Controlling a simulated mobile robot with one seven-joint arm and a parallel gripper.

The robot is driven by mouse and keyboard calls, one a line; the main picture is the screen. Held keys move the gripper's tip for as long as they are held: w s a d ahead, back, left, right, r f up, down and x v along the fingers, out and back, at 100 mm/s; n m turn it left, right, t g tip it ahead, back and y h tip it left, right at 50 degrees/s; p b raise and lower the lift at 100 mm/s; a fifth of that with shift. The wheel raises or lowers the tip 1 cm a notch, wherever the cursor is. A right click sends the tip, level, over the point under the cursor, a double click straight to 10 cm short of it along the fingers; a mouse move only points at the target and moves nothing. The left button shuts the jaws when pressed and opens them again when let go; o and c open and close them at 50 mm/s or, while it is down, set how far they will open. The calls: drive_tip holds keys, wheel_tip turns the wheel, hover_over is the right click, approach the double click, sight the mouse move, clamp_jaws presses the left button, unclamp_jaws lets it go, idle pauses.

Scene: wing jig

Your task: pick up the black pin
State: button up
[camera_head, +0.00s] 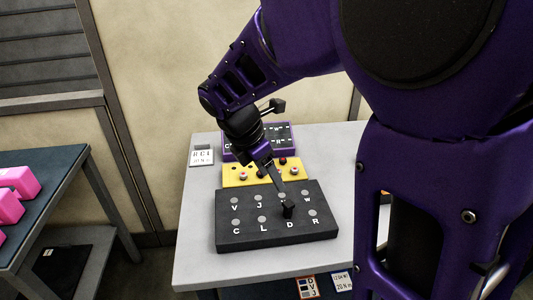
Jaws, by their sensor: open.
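A black pin (288,210) stands upright on the black lettered board (240,241), just above the letter D. The board has rows of round grey spots with letters beside them. My gripper (281,193) reaches down from behind and above, with its fingertips close over the pin's top. It is open. I cannot tell from this view whether the pin's top lies between the fingers or they touch it.
Behind the black board, a yellow board (236,176) holds several small knobs, with a purple-edged box (284,136) behind it. The grey table (197,222) is clear at left and front. Pink blocks (18,182) sit on another table at left.

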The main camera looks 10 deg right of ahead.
sight(286, 204)
drive_tip(key=b+x, duration=0.2)
drive_tip(key=x, duration=1.4)
drive_tip(key=shift+w+f, duration=0.1)
drive_tip(key=shift+f, duration=0.05)
drive_tip(key=shift+a, duration=0.1)
clamp_jaws()
